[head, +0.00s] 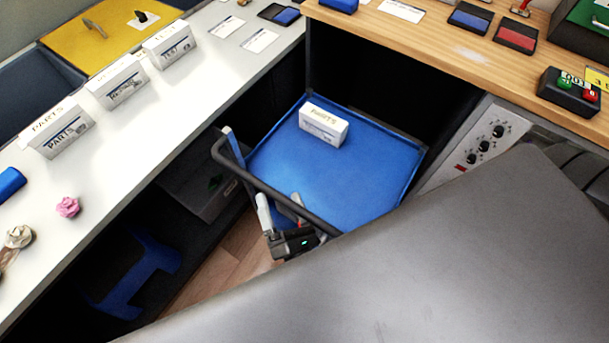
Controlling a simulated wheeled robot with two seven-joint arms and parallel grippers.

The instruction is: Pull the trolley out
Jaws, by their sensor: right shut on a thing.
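The trolley (360,163) has a blue tray top and stands in the corner recess between the white counter and the wooden desk. A white parts box (323,125) sits on its tray. Its dark handle bar (265,184) runs along the near left side of the tray. My right gripper (282,208) is at the handle bar, with a finger on each side, shut on it. The trolley's wheels and lower part are hidden. My left gripper is not in view.
The wooden desk (445,40) is at the upper right. A large grey surface covers the lower right. A strip of wood floor (225,262) shows below the handle. A blue stool-like object (138,272) lies under the counter.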

